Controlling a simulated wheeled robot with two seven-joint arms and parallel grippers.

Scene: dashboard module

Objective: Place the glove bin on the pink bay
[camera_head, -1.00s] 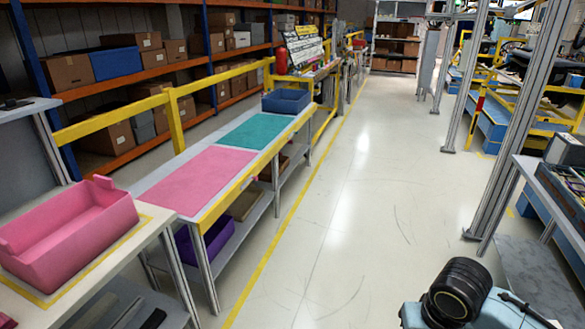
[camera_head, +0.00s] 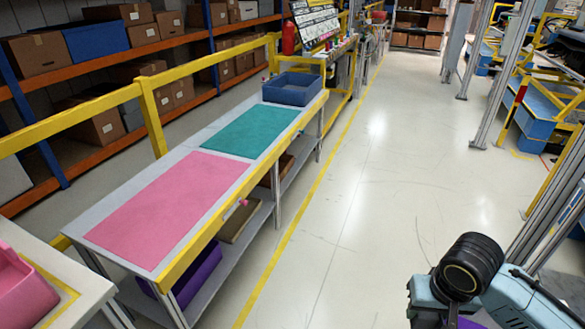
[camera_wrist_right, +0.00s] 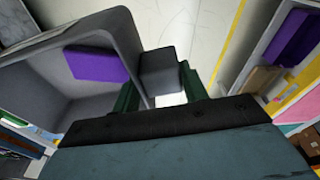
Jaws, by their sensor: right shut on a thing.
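The pink bay is a flat pink mat (camera_head: 170,205) on the near half of a long grey bench (camera_head: 108,231). It is bare. In the right wrist view, a grey bin (camera_wrist_right: 90,95), apparently the glove bin, hangs at my right gripper (camera_wrist_right: 160,88). Its green fingers are shut on a grey block-like grip on the bin's rim, and a purple thing shows inside. In the head view, my right arm is at the bottom right, over the aisle and apart from the bench. Its fingers and most of the bin are hidden there. My left gripper is out of view.
A teal mat (camera_head: 250,131) and a blue-grey bin (camera_head: 291,90) occupy the bench's far part. A yellow rail (camera_head: 200,245) edges its front. A purple bin (camera_head: 190,276) sits on the lower shelf. A pink bin (camera_head: 20,290) stands at left. The aisle floor (camera_head: 360,215) is clear.

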